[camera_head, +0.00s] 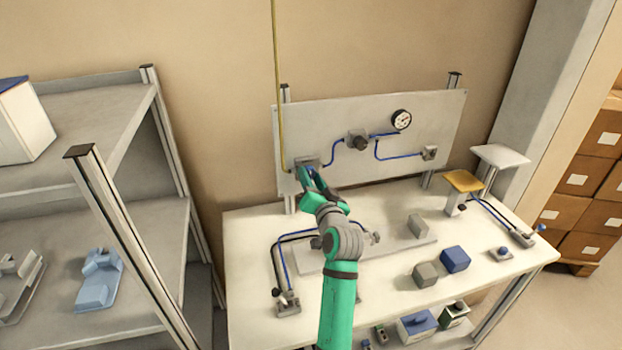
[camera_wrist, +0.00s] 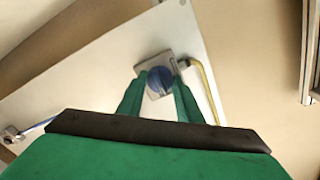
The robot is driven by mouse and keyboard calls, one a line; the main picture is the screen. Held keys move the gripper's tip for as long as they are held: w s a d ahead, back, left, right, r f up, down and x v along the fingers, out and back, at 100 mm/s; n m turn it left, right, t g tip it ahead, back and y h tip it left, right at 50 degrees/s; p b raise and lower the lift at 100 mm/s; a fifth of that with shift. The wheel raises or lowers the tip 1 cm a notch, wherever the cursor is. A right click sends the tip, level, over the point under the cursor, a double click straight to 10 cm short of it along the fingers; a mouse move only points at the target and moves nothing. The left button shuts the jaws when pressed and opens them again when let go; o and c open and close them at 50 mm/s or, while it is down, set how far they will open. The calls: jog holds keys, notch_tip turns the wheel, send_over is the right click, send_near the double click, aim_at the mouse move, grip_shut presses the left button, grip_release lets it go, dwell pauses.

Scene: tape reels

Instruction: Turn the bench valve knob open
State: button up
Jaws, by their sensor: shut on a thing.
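The valve knob (camera_wrist: 159,80) is round and blue, on a grey square plate fixed to the upright panel (camera_head: 330,112). In the wrist view, my green gripper (camera_wrist: 158,84) has one finger on each side of the knob and is shut on it. In the head view, my gripper (camera_head: 309,177) reaches the panel's lower left, and it hides most of the knob. The valve's grey body (camera_head: 306,161) shows just above the fingers. How far the knob is turned is hard to tell.
A yellow pipe (camera_head: 278,90) runs down to the valve. Blue tubing (camera_head: 330,153) leads right to a dark fitting (camera_head: 357,139) and a gauge (camera_head: 401,120). Blocks, including a blue one (camera_head: 455,259), stand on the bench (camera_head: 390,293). A shelf post (camera_head: 125,240) stands left.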

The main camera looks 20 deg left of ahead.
jog(key=shift+f, duration=0.25)
jog(key=o, duration=0.8)
jog(key=shift+o, duration=1.2)
jog(key=shift+r, duration=0.15)
jog(key=v, duration=1.1)
